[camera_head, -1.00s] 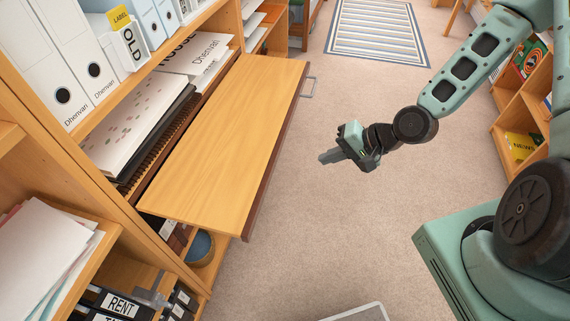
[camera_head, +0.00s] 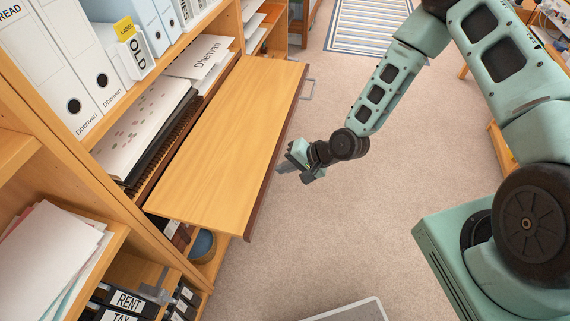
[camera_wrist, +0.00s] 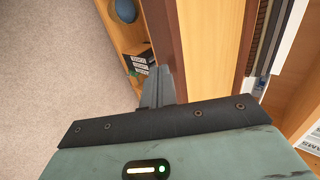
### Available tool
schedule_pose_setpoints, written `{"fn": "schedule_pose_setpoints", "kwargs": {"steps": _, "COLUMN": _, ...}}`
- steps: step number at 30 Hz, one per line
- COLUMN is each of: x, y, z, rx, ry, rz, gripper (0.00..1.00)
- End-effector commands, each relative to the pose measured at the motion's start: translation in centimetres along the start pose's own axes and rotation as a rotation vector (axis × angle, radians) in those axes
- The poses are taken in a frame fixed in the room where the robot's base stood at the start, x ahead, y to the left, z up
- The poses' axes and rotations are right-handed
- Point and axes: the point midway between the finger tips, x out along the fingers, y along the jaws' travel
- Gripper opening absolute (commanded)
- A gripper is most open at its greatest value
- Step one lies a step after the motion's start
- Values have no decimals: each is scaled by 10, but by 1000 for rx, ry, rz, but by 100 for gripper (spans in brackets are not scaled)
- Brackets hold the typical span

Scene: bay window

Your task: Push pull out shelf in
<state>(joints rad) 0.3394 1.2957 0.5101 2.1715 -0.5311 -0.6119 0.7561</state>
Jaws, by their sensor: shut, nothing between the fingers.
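The pull-out shelf (camera_head: 232,140) is a light wooden board with a dark front edge, sticking out of the bookcase over the carpet. A metal handle (camera_head: 307,90) sits on its front edge toward the far end. My gripper (camera_head: 282,168) is shut and empty, just in front of the middle of the front edge; whether it touches cannot be told from the head view. In the wrist view, the shut fingers (camera_wrist: 157,88) point at the shelf's dark front edge (camera_wrist: 165,40) and look very close to it. The shelf's board (camera_wrist: 212,45) shows beside that edge.
The bookcase holds white binders (camera_head: 75,60), papers (camera_head: 150,115) and black binders (camera_head: 120,300) around the shelf. A blue round object (camera_head: 203,245) lies below it. Open carpet (camera_head: 300,250) fills the space in front. A striped rug (camera_head: 375,25) lies at the back.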

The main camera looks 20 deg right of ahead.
Motion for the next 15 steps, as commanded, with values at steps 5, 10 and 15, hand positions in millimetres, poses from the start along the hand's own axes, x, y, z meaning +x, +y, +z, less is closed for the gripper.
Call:
{"fn": "schedule_pose_setpoints", "kwargs": {"steps": 5, "x": 1, "y": 0, "z": 0, "rx": 1, "ry": 0, "rz": 0, "gripper": 0}}
{"fn": "schedule_pose_setpoints", "kwargs": {"steps": 10, "x": 1, "y": 0, "z": 0, "rx": 0, "ry": 0, "rz": 0, "gripper": 0}}
{"fn": "schedule_pose_setpoints", "kwargs": {"steps": 15, "x": 11, "y": -8, "z": 1, "rx": -2, "ry": -1, "rz": -2, "gripper": 0}}
